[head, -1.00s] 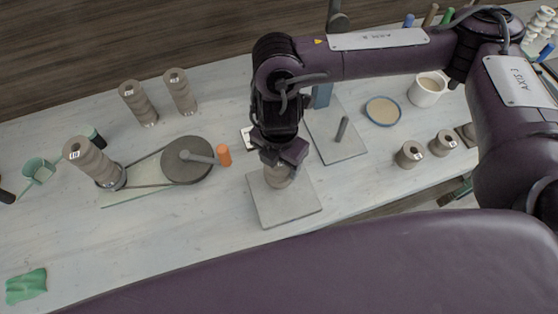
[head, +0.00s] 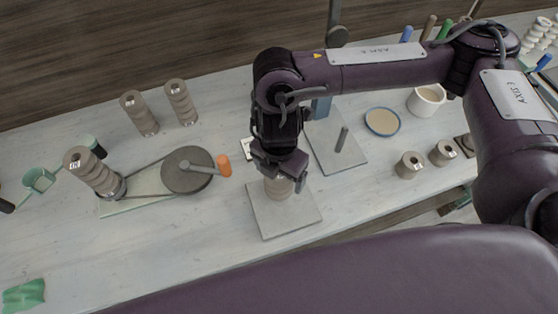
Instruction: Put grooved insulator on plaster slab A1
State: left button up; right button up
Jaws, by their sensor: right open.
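A grooved insulator (head: 279,188) in grey-brown clay stands on a square grey plaster slab (head: 284,222); its top is partly hidden by my right gripper. My right gripper (head: 279,172) reaches down from above with its jaws open around or just over the insulator's top; I cannot tell whether they touch it. I cannot read a label on this slab. My left gripper is not in view.
A second slab (head: 350,160) with an upright grey rod lies behind right. A blue-rimmed dish (head: 382,121), a white mug (head: 426,99) and two short clay pieces (head: 409,165) (head: 443,152) stand to the right.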

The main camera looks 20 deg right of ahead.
notch_tip(320, 180, up, 12)
jog(key=shift+f, duration=0.1)
dwell(0.4)
dwell(0.5)
